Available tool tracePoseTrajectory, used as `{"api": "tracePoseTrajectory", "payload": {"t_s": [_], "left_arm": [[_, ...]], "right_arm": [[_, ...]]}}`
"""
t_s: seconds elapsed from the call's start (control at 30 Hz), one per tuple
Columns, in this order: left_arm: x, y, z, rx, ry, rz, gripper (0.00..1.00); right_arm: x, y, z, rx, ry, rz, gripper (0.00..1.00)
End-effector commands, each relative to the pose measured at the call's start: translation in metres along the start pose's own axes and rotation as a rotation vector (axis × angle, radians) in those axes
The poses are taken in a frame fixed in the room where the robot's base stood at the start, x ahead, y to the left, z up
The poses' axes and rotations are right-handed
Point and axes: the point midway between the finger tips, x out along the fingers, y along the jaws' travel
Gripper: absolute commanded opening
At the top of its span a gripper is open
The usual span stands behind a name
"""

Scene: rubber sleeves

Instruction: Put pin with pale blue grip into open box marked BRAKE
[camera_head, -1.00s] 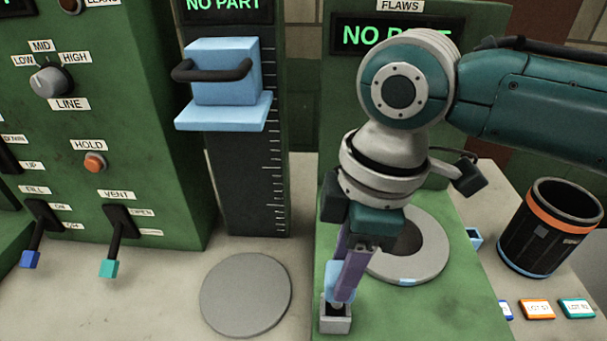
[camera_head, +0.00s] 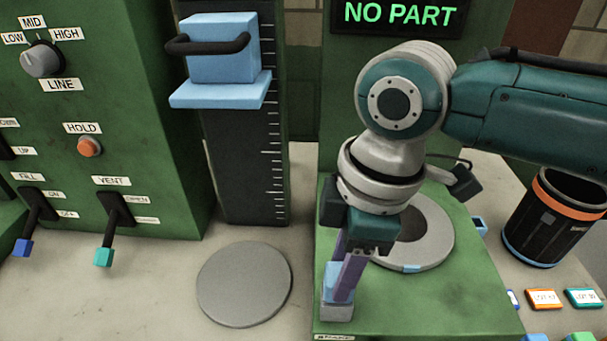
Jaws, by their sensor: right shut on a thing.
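My right gripper (camera_head: 344,284) points down at the front left of the green bench top, shut on the pin with the pale blue grip (camera_head: 329,283). Its purple fingers hide part of the grip. Directly below is a small grey box (camera_head: 337,312), with a white label (camera_head: 333,337) at the bottom edge that seems to read BRAKE. The grip overlaps the box's top in this view. The pin's lower end is hidden, apparently inside the box mouth; I cannot tell how deep. My left gripper is out of view.
A grey ring (camera_head: 440,248) lies behind the gripper on the green bench. A black bin with an orange band (camera_head: 545,228) and small labelled tags (camera_head: 543,299) are at right. A round grey plate (camera_head: 244,283) and a panel with levers (camera_head: 115,215) are at left.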

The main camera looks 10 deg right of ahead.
Motion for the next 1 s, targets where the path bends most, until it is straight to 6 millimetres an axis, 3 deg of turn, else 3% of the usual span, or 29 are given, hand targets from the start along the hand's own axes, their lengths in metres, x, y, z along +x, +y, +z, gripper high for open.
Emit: {"api": "tracePoseTrajectory", "payload": {"t_s": [0.03, 0.07, 0.33, 0.67, 1.0], "left_arm": [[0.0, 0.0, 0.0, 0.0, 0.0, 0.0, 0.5], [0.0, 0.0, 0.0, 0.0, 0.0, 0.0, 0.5], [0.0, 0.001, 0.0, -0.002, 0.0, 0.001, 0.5], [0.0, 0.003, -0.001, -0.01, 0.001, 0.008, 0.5], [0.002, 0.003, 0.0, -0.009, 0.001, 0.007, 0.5]], "right_arm": [[0.0, 0.0, 0.0, 0.0, 0.0, 0.0, 0.0], [0.0, 0.0, 0.0, 0.0, 0.0, 0.0, 0.46], [0.0, 0.0, 0.0, 0.0, 0.0, 0.0, 0.77], [-0.004, 0.0, 0.0, 0.0, 0.0, 0.001, 0.79], [-0.064, 0.001, 0.0, -0.001, 0.002, 0.005, 0.79]]}}
